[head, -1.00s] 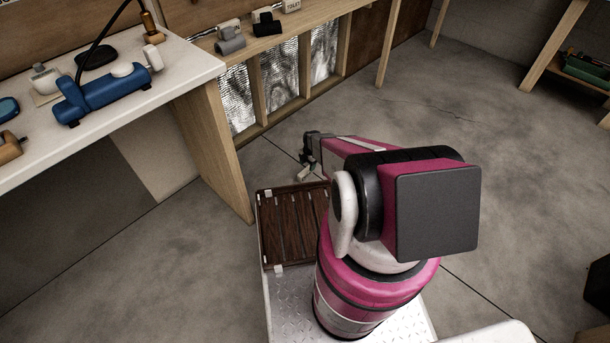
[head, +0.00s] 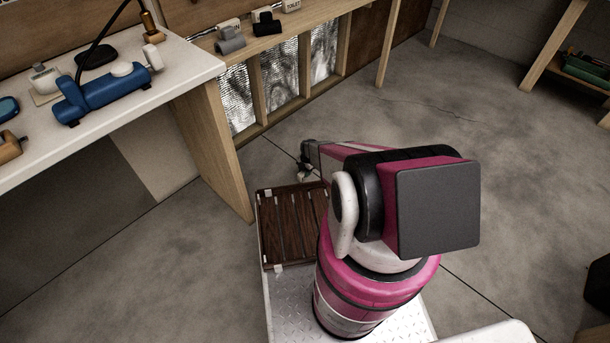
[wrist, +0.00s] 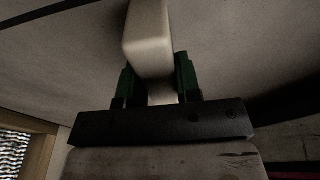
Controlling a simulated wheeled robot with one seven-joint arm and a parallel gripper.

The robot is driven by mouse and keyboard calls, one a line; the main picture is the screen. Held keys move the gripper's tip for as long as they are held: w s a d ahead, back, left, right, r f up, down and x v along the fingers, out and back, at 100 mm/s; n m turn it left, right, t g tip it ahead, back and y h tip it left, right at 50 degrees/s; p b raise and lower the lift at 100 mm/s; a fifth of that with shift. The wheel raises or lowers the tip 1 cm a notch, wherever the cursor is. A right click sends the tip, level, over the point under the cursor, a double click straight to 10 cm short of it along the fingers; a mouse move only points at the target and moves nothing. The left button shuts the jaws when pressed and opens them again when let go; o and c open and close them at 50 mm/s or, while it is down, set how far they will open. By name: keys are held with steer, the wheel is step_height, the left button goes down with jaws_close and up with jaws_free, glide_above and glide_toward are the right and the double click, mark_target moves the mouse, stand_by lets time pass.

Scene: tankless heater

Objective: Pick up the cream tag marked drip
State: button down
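My gripper (wrist: 157,88) has its two green-padded fingers closed on either side of a cream block-shaped piece (wrist: 148,38) in the wrist view. The piece reaches up out of the picture, and no marking shows on it, so I cannot read whether it says drip. In the head view my gripper (head: 303,173) is small, past the far right corner of the slatted tray and partly hidden by my arm.
A dark slatted wooden tray (head: 292,228) lies beside my arm's base. The white worktop (head: 190,67) at left holds a blue cylinder unit (head: 103,95). A wooden post (head: 213,150) stands beside the tray. Open concrete floor lies to the right.

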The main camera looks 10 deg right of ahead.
mark_target(304, 171)
step_height(304, 171, up, 4)
steer(key=shift+s+r, duration=0.1)
steer(key=shift+r, duration=0.05)
steer(key=s+a+r, duration=0.6)
steer(key=a, duration=0.3)
steer(key=shift+s+a+r, duration=0.15)
steer(key=shift+s+r, duration=0.2)
steer(key=shift+s, duration=0.05)
stand_by(0.3)
